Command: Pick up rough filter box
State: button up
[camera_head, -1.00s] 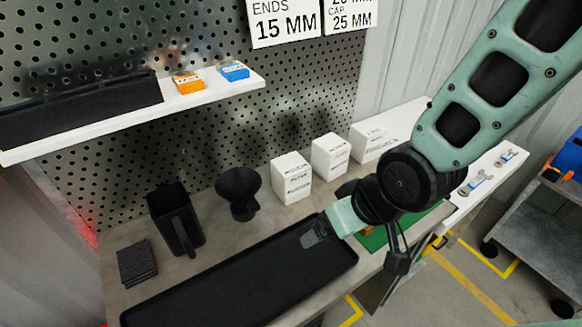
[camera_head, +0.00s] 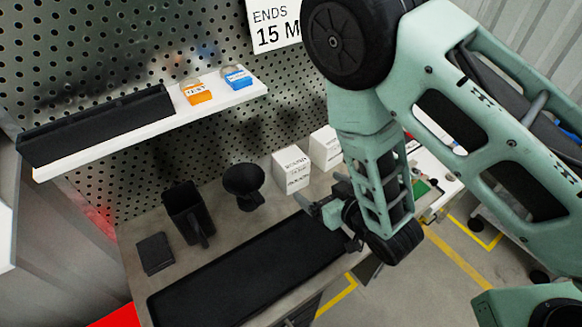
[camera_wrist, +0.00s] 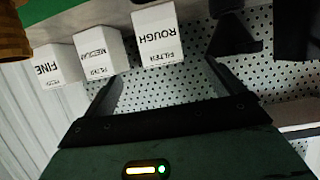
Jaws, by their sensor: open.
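The rough filter box is the white box (camera_head: 291,170) on the workbench beside the black funnel-shaped holder in the head view. In the wrist view, upside down, the box (camera_wrist: 158,36) reads "ROUGH FILTER". My gripper (camera_head: 318,192) is in front and to the right of it, over the black tray's back edge. In the wrist view my gripper's fingers (camera_wrist: 163,70) are spread wide and empty, with the rough box in line with the gap and beyond the tips. The fingers and box look apart.
The medium box (camera_wrist: 100,52) stands close beside the rough box, and the fine box (camera_wrist: 57,65) beyond it. A black funnel-shaped holder (camera_head: 243,182) stands on the other side. The black tray (camera_head: 235,280) lies in front. A shelf (camera_head: 150,130) and pegboard are behind.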

aim_at(299, 173)
jog(key=p+x, duration=0.3)
jog(key=x, duration=0.6)
jog(key=shift+w+a+f+p, duration=0.1)
jog(key=shift+w+a+p, duration=0.2)
jog(key=shift+w+p, duration=0.2)
jog(key=shift+p+x, duration=1)
jog(key=shift+x, duration=1.05)
jog(key=c, duration=1.2)
jog(key=shift+c, duration=0.2)
